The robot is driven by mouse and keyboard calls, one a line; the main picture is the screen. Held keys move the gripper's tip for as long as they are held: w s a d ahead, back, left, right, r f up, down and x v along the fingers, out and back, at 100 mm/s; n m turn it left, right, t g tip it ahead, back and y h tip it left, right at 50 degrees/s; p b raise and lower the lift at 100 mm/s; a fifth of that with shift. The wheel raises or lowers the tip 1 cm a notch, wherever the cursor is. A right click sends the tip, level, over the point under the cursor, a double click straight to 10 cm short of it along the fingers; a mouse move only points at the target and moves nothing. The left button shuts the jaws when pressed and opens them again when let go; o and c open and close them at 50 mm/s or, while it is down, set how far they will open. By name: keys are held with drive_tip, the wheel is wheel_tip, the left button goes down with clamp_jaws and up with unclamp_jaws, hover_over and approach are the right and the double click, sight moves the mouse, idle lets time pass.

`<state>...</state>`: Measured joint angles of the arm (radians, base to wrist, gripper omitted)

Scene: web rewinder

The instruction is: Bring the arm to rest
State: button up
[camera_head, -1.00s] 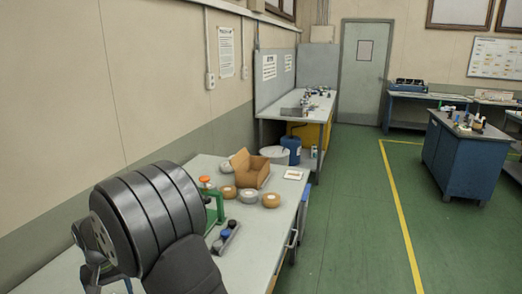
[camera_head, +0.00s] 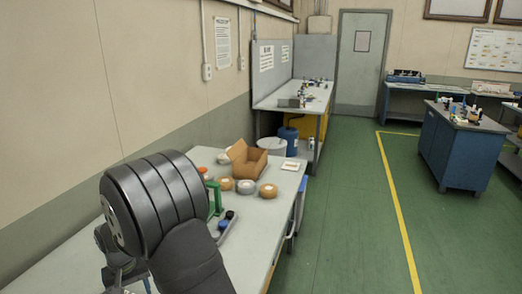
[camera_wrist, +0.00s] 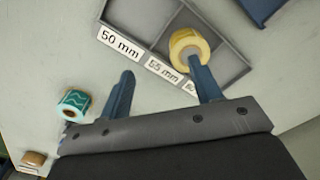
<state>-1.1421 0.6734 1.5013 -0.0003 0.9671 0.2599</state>
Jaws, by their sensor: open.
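In the wrist view my gripper (camera_wrist: 161,67) has its two blue fingers spread apart with nothing held between them. A grey compartment tray (camera_wrist: 228,57) lies beyond the fingers, with labels "50 mm", "55 mm" and a third partly hidden by the right finger. A yellow tape roll (camera_wrist: 188,47) is in the tray near the right fingertip; whether they touch I cannot tell. A teal roll (camera_wrist: 74,103) and a brown roll (camera_wrist: 35,159) lie outside the tray at left. In the head view my dark arm fills the lower left and my gripper is hidden.
The wall is close at left. Green floor (camera_head: 345,220) is clear at right.

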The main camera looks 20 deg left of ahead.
drive_tip(key=w+d+r, duration=0.5)
drive_tip(key=d, duration=0.1)
drive_tip(key=s+a+n, duration=0.4)
drive_tip(key=s+n, duration=0.3)
drive_tip(key=s, duration=0.3)
drive_tip(key=s+a+n, duration=0.4)
drive_tip(key=s+n, duration=0.4)
drive_tip(key=s, duration=0.2)
drive_tip(key=s+a+n, duration=0.4)
drive_tip(key=s+n, duration=0.3)
drive_tip(key=s, duration=0.2)
drive_tip(key=f, duration=0.6)
drive_tip(key=shift+s+d, duration=0.1)
drive_tip(key=shift+s, duration=0.2)
drive_tip(key=shift+f, duration=0.65)
drive_tip(key=shift+r, duration=0.1)
wheel_tip(320, 180, up, 6)
drive_tip(key=w+d+m, duration=0.3)
drive_tip(key=w+m, duration=0.6)
drive_tip(key=w, duration=0.4)
drive_tip(key=shift+w+r, duration=0.2)
drive_tip(key=shift+w, duration=0.2)
